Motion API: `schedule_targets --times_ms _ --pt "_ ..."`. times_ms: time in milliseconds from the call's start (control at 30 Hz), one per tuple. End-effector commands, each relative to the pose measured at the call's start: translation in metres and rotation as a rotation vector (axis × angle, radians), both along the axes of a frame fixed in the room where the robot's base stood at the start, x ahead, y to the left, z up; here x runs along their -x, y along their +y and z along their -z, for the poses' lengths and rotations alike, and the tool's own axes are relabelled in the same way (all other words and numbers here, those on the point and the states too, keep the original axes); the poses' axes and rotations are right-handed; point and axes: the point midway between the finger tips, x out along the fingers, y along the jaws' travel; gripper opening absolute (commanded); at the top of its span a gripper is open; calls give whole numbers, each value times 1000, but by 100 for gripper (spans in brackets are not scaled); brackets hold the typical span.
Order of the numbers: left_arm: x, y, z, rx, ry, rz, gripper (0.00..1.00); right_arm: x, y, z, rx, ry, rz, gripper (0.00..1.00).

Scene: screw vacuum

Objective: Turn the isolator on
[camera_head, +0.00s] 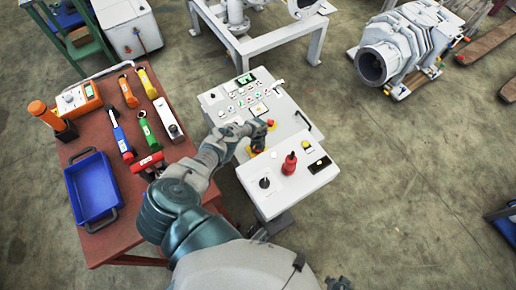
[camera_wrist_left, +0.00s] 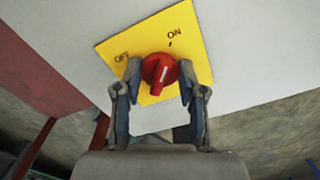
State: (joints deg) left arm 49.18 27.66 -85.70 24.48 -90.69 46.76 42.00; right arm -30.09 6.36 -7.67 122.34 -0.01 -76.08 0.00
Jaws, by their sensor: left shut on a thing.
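The isolator is a round red knob (camera_wrist_left: 160,70) on a yellow plate (camera_wrist_left: 195,50) marked OFF at left and ON at upper right. The knob's white mark leans slightly right of straight up, towards the ON label. My left gripper (camera_wrist_left: 160,78) is shut on the knob, with one finger on each side. In the head view, my left gripper (camera_head: 264,134) is over the white control panel (camera_head: 290,120), with yellow plate edges (camera_head: 249,151) showing around it and the knob mostly hidden. My right gripper is not in view.
On the panel's near part stand a red emergency-stop-like knob (camera_head: 289,163) and a black knob (camera_head: 264,183). A red table (camera_head: 110,240) at left holds tools and a blue tray (camera_head: 93,187). Grey machinery (camera_head: 400,50) stands at upper right. The floor at right is mostly clear.

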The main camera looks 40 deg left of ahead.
Motion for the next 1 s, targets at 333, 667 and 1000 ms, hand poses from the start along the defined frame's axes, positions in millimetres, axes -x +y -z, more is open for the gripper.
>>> schedule_targets --times_ms 333,667,1000 --pt "-6 3 -5 -4 -15 59 5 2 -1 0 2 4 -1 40" --pt "-6 3 -5 -4 -14 60 5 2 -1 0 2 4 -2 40" --pt "-3 1 -2 -2 -6 61 65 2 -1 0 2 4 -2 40"
